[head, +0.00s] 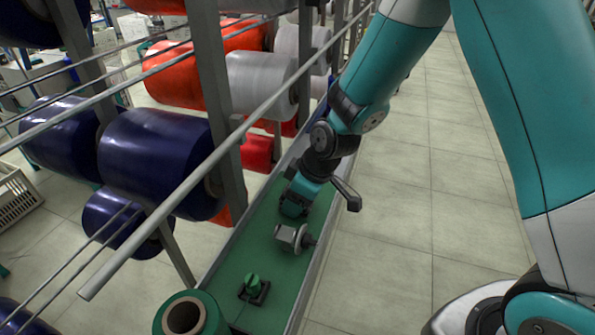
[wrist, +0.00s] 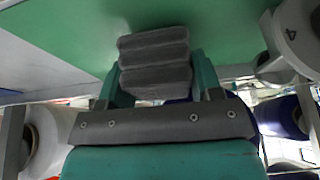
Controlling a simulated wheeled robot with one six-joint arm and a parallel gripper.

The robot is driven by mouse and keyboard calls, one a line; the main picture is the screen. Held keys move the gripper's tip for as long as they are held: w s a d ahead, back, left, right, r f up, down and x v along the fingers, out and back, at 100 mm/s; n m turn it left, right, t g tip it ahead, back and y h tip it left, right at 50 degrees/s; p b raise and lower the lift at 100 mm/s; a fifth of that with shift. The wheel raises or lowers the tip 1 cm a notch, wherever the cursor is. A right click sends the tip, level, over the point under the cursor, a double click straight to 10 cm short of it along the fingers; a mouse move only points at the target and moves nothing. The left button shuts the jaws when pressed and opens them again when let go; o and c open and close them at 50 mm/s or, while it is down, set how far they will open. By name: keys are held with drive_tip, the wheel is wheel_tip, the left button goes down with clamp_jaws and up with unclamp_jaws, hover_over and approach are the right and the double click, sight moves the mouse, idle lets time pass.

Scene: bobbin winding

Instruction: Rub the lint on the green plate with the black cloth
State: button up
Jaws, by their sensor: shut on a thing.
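The green plate (head: 270,272) is a long strip running along the foot of the bobbin frame in the head view. Its flat green surface also fills the top of the wrist view (wrist: 75,25). My gripper (head: 294,211) is low over the plate, behind the small grey block. In the wrist view its two green fingers are shut on the black cloth (wrist: 155,62), a dark grey folded pad. The cloth appears against or very close to the plate; I cannot tell whether they touch. I cannot make out the lint in either view.
Slanting metal rods and blue bobbins (head: 155,160) crowd the left. The tiled floor (head: 400,230) at right is clear.

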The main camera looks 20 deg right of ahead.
wheel_tip(320, 180, up, 2)
drive_tip(key=shift+r, duration=0.1)
drive_tip(key=shift+r+p, duration=2.1)
drive_tip(key=shift+r, duration=0.35)
